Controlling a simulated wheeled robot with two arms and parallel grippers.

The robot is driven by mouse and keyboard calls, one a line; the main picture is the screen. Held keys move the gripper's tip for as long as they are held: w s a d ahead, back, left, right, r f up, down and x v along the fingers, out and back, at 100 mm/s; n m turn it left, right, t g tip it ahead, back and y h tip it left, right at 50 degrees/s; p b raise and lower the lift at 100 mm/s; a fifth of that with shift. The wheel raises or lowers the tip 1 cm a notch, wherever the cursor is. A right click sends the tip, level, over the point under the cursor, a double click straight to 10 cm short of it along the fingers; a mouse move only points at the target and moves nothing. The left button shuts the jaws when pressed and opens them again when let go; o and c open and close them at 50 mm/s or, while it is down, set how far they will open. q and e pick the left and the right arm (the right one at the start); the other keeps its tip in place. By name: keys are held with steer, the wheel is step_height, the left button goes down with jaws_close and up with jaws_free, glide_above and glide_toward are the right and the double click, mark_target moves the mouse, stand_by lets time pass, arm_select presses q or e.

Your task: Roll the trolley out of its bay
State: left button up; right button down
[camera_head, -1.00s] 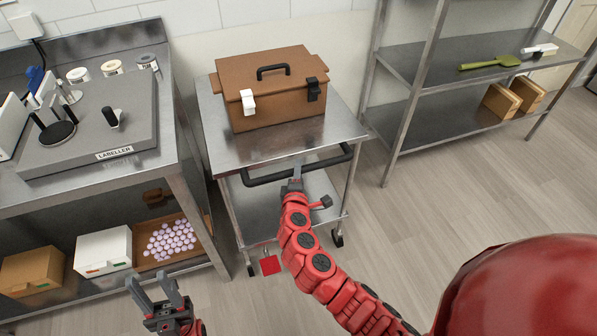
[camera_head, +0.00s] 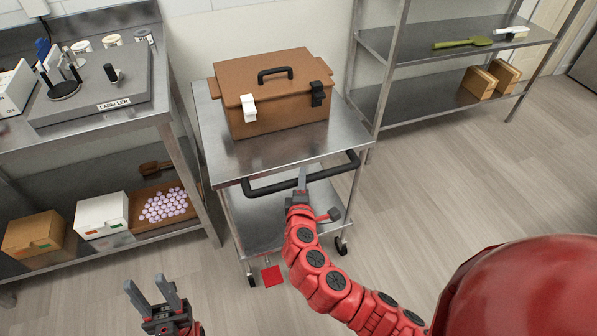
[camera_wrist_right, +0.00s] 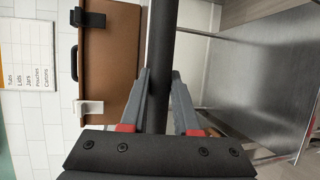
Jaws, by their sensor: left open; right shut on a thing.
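The steel trolley (camera_head: 225,158) stands between the labeller bench and the shelf rack, with a brown lidded case (camera_head: 275,105) on its top. Its black push handle (camera_head: 330,172) faces me. My right gripper (camera_head: 301,182) is shut on the handle near its middle. In the right wrist view the handle bar (camera_wrist_right: 161,50) runs between the two fingers (camera_wrist_right: 160,100), and the case (camera_wrist_right: 108,60) shows beyond. My left gripper (camera_head: 153,295) is open and empty, low at the front left, apart from the trolley. A red tag or pedal (camera_head: 271,276) shows near the floor below the trolley's lower shelf.
The labeller bench (camera_head: 150,118) stands close on the trolley's left, with boxes and a tray of purple pieces (camera_head: 164,206) on its lower shelf. The shelf rack (camera_head: 398,95) is close at the right rear. The floor (camera_head: 430,200) at the front right is clear.

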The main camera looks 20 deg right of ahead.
steer(key=shift+s+d+f, duration=0.1)
steer(key=shift+s, duration=0.8)
steer(key=c, duration=0.7)
jaws_free()
steer(key=shift+o, duration=0.2)
steer(key=p+v, duration=0.3)
steer(key=v, duration=1.4)
steer(key=shift+s+r, duration=0.2)
steer(key=shift+r, duration=0.05)
